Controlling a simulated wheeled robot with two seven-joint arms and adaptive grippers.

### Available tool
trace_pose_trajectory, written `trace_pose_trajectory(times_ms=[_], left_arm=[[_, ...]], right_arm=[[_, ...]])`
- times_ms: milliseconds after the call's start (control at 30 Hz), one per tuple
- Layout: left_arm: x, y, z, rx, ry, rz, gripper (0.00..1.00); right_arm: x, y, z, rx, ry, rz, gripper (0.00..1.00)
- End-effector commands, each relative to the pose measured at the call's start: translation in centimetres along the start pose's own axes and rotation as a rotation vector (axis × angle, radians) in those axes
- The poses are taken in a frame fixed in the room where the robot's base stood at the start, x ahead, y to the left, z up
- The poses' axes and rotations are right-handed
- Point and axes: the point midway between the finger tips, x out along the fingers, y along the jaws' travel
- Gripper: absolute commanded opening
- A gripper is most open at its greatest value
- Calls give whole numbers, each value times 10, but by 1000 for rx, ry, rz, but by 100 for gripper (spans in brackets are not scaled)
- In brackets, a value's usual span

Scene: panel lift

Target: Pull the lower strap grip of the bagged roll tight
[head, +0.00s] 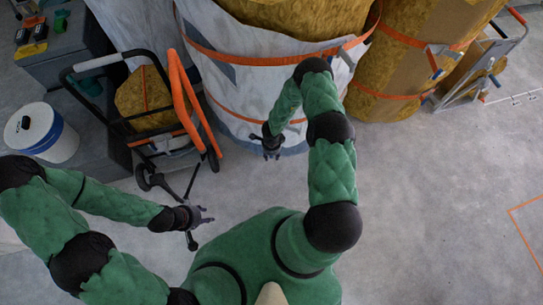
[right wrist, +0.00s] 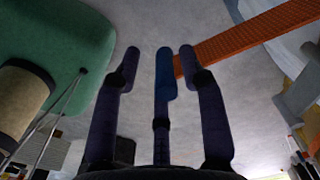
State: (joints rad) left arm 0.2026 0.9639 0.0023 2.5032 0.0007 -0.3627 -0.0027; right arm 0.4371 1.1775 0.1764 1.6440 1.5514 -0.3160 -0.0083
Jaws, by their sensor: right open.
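The bagged roll (head: 245,90) stands at top centre in the head view, wrapped in white sheeting. An upper orange strap (head: 250,60) and a lower orange strap (head: 225,108) run around it. My right gripper (head: 271,151) is open low in front of the roll, near the lower strap. In the right wrist view an orange strap (right wrist: 250,35) runs from between the fingers to the upper right. A blue piece (right wrist: 165,75) shows between the outer fingers; I cannot tell whether it is the strap grip or a finger. My left gripper (head: 203,222) is open and empty, away from the roll.
A hand cart (head: 180,90) with orange and black tubes stands left of the roll. A white bucket (head: 45,135) and a grey case (head: 65,50) are further left. Another strapped roll (head: 400,60) stands at the right.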

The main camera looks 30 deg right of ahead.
Motion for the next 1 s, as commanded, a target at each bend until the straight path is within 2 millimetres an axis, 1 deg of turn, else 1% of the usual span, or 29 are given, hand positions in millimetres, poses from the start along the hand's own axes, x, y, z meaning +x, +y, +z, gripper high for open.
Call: trace_pose_trajectory(times_ms=[33,300,400,500,600,700,1000], left_arm=[[0,0,0,0,0,0,40],[0,0,0,0,0,0,40],[0,0,0,0,0,0,40],[0,0,0,0,0,0,40],[0,0,0,0,0,0,40],[0,0,0,0,0,0,40],[0,0,0,0,0,0,40]], right_arm=[[-9,-1,0,-1,0,-2,42],[-62,-1,0,0,0,-2,42],[-78,1,0,0,0,0,42],[-91,1,0,0,0,1,42],[-100,1,0,0,0,2,42],[-104,2,0,0,0,3,42],[-105,2,0,0,0,3,42]])
